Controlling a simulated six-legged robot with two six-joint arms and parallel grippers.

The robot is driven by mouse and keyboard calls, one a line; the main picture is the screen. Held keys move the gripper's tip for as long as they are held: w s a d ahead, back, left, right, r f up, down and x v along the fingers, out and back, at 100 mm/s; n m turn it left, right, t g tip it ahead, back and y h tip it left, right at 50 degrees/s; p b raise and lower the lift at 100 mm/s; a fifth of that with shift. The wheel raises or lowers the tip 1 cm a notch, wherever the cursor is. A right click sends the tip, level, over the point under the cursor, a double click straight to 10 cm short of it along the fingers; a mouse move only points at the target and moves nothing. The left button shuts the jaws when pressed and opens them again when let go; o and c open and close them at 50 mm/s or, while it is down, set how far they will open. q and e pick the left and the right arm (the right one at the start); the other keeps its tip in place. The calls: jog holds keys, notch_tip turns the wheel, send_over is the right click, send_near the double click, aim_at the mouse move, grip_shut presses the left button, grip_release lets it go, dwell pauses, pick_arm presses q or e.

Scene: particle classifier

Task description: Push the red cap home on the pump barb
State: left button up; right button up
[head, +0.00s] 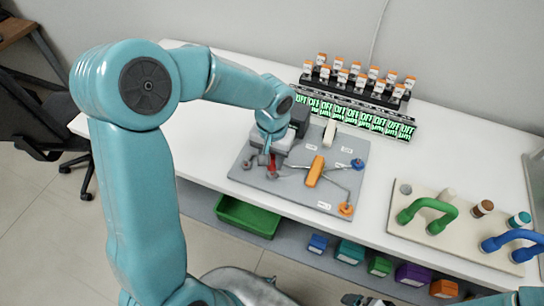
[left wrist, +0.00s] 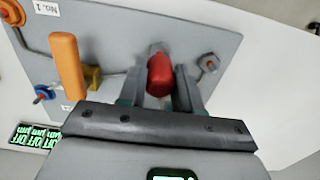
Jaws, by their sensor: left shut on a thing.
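The red cap (left wrist: 160,76) is between the two fingers of my left gripper (left wrist: 161,88) in the left wrist view. The fingers are shut on its sides. A grey fitting (left wrist: 157,48) shows just beyond the cap, over the grey panel (left wrist: 110,25); I cannot tell how far the cap sits on it. In the head view my left gripper (head: 262,163) points down at the left part of the panel (head: 300,193), with a bit of red at the fingers. Grey and dark parts at the bottom edge may belong to my right arm; its jaws cannot be made out.
The panel carries an orange handle (head: 315,171), a blue knob (head: 357,164) and an orange knob (head: 346,209). Behind stands a rack of orange-capped vials (head: 355,80) above green displays (head: 350,115). A board with green and blue handles (head: 430,212) lies right. White table is free between.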

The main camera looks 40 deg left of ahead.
aim_at(272, 165)
pick_arm(q)
jog(key=shift+f+b, duration=1.05)
jog(key=shift+f, duration=0.2)
jog(key=shift+f+b, duration=0.3)
jog(key=shift+f, duration=0.05)
jog(key=o, duration=1.1)
jog(key=shift+r, duration=0.1)
notch_tip(272, 165, up, 16)
jog(key=p, duration=0.1)
jog(key=shift+w+r, duration=0.15)
